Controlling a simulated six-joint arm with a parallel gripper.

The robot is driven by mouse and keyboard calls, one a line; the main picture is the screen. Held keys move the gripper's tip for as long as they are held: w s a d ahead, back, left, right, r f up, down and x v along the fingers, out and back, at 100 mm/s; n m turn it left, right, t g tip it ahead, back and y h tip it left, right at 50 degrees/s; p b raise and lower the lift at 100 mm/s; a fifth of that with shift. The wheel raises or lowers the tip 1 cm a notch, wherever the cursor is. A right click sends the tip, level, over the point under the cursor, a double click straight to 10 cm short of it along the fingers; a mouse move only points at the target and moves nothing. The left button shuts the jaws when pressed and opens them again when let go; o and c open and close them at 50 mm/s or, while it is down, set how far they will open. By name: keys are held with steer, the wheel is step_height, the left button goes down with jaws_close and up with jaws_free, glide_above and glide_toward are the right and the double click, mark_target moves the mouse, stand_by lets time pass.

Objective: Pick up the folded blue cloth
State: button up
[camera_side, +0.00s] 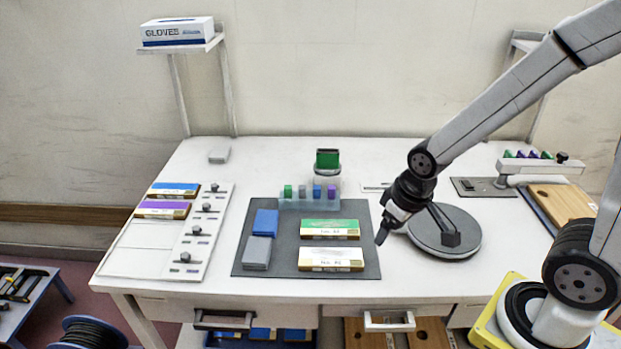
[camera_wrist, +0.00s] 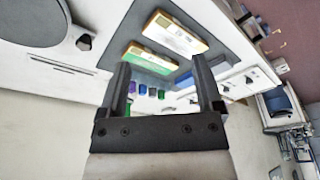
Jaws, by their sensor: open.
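The folded blue cloth (camera_side: 265,222) lies flat on the dark grey mat (camera_side: 284,270), at its left side, directly behind a folded grey cloth (camera_side: 257,252). My gripper (camera_side: 381,236) is over the right edge of the mat, well to the right of the blue cloth, with the two boxes between them. In the wrist view my gripper (camera_wrist: 160,62) shows two fingers spread apart with nothing held between them. A blue patch beside the right finger there may be the cloth, but it is partly hidden.
A green-topped box (camera_side: 330,229) and a white-topped box (camera_side: 331,259) lie on the mat. A clear rack (camera_side: 309,203) of small coloured pieces stands behind them. A white rail with black knobs (camera_side: 202,232) is left of the mat. A round grey plate (camera_side: 444,235) is at right.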

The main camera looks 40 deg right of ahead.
steer(key=shift+o, duration=0.4)
steer(key=shift+w, duration=0.1)
steer(key=m+h, duration=0.3)
steer(key=m, duration=0.6)
glide_toward(265, 221)
steer(key=shift+d+f+t, duration=0.25)
steer(key=shift+f+t, duration=0.05)
steer(key=shift+f, duration=0.55)
steer(key=shift+x, duration=1.25)
steer(key=shift+f, duration=0.1)
steer(key=shift+x, duration=2.5)
